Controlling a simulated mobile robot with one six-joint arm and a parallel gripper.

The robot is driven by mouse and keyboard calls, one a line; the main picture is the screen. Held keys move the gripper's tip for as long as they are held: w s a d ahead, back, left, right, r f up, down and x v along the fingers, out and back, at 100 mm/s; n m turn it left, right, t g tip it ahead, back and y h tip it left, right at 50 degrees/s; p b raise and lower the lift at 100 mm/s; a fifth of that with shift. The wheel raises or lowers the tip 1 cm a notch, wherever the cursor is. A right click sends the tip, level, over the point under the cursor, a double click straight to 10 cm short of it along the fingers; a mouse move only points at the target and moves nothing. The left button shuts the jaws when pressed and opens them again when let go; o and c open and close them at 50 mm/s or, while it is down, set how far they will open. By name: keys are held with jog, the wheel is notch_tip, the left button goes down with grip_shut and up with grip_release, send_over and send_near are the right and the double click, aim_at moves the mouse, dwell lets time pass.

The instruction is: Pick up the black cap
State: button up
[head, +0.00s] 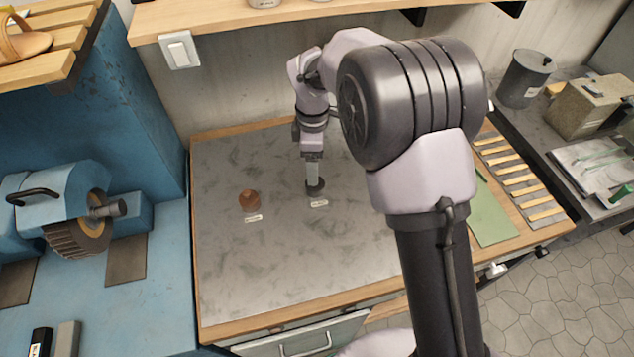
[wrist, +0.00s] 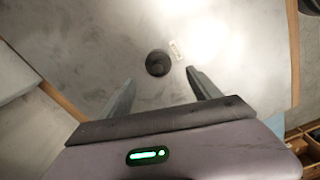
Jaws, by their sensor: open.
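The black cap (head: 316,187) is a small round dark piece on the grey metal table top (head: 290,255), with a small white label beside it. It also shows in the wrist view (wrist: 158,63), lying beyond the fingertips and between their lines. My gripper (head: 312,178) points down over the cap in the head view and partly covers it. In the wrist view my gripper (wrist: 160,82) has its two fingers spread wide, with nothing between them. I cannot tell the exact height of the fingertips above the table.
A brown round piece (head: 249,200) with its own label lies left of the cap. A green mat (head: 490,212) and a slatted rack (head: 518,180) are at the right. A blue machine with a brush wheel (head: 80,235) stands at the left. The front of the table top is clear.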

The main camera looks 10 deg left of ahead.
jog(key=f+b, duration=0.1)
jog(key=f, duration=0.3)
jog(key=f+b, duration=0.1)
jog(key=f, duration=0.3)
jog(key=shift+w+d+f+b, duration=0.1)
jog(key=shift+w+d+b, duration=0.1)
jog(key=shift+b, duration=0.15)
jog(key=shift+c, duration=1.1)
jog(key=c, duration=1.2)
jog(key=shift+o, duration=0.2)
notch_tip(320, 180, up, 4)
jog(key=shift+r+p, duration=0.2)
jog(key=shift+p, duration=0.85)
jog(key=s, duration=0.5)
jog(key=s+a, duration=0.1)
jog(key=s, duration=0.4)
jog(key=s+r+p, duration=0.1)
jog(key=s, duration=0.4)
jog(key=shift+s+a, duration=0.3)
jog(key=shift+a, duration=0.05)
jog(key=r+p, duration=0.1)
jog(key=r, duration=0.1)
jog(key=r+p, duration=0.2)
jog(key=shift+s+p, duration=0.2)
jog(key=shift+p, duration=0.1)
